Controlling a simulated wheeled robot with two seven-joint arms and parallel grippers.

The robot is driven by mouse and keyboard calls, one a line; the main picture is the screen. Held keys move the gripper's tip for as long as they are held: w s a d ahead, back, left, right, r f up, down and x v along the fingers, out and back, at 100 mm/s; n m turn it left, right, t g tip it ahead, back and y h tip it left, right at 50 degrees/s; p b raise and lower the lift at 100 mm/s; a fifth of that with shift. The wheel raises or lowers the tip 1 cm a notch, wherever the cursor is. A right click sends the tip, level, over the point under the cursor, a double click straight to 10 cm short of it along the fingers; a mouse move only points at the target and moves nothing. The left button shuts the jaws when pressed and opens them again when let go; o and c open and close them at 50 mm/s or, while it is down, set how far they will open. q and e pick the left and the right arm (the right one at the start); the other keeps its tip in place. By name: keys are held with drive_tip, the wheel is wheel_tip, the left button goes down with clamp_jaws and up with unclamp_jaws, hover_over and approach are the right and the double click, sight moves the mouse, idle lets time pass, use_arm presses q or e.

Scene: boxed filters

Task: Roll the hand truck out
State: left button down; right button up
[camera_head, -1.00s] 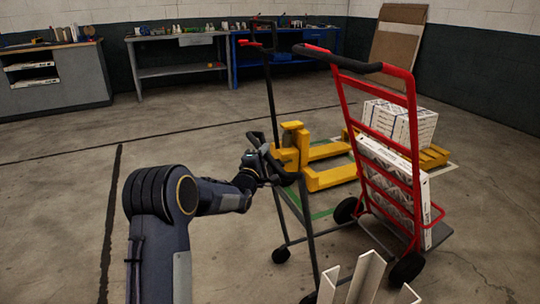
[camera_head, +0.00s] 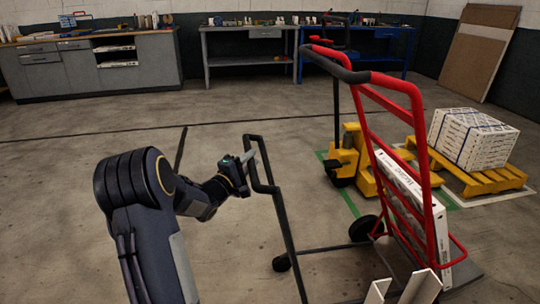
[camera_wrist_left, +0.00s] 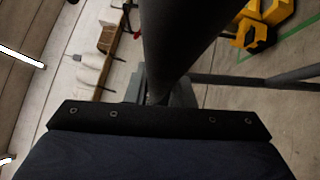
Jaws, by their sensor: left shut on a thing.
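The hand truck has a red ladder-like frame (camera_head: 420,150) with a black grip and black wheels. It stands right of centre in the head view, with a flat white carton (camera_head: 405,195) upright against it. A dark tubular frame with a handle (camera_head: 283,215) and a small caster stands on its left and appears joined to it low down. My left gripper (camera_head: 246,168) is shut on this dark handle. In the left wrist view a thick dark tube (camera_wrist_left: 177,40) runs up from the gripper; the fingertips are hidden. My right gripper is not in view.
A yellow pallet jack (camera_head: 350,160) stands behind the hand truck. A yellow pallet (camera_head: 490,181) with strapped white cartons (camera_head: 472,138) is at right. White angled pieces (camera_head: 412,290) show at the bottom edge. Benches line the back wall. Floor at left is clear.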

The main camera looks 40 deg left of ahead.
use_arm(q)
drive_tip(key=shift+s+a+f, duration=0.1)
drive_tip(key=shift+s+a, duration=0.9)
drive_tip(key=shift+s, duration=0.15)
drive_tip(key=c, duration=1.3)
unclamp_jaws()
drive_tip(key=shift+o, duration=0.2)
drive_tip(key=shift+p, duration=0.3)
drive_tip(key=s+f+p, duration=0.1)
drive_tip(key=s, duration=0.6)
drive_tip(key=shift+s+d, duration=0.25)
drive_tip(key=shift+s, duration=0.05)
